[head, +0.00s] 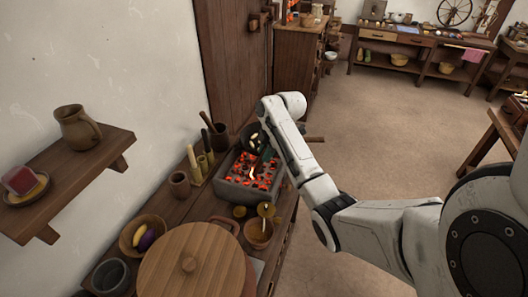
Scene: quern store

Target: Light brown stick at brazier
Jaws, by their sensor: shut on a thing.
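The brazier (234,196) is a grey stone trough of glowing red coals on the wooden bench. My gripper (259,157) is over the back right of the coals, pointing down, its fingers small and partly hidden by my arm. It is shut on a thin brown stick (256,166) that slants down to the coals. A small yellow flame (252,174) shows at the stick's lower end. I cannot tell whether the stick touches the coals.
A brown rod (315,139) sticks out right from behind my arm. Candles (194,165), a wooden cup (179,184) and a mortar (218,138) stand left of the brazier. A round wooden lid (190,265) and a bowl (258,235) are in front. The floor to the right is clear.

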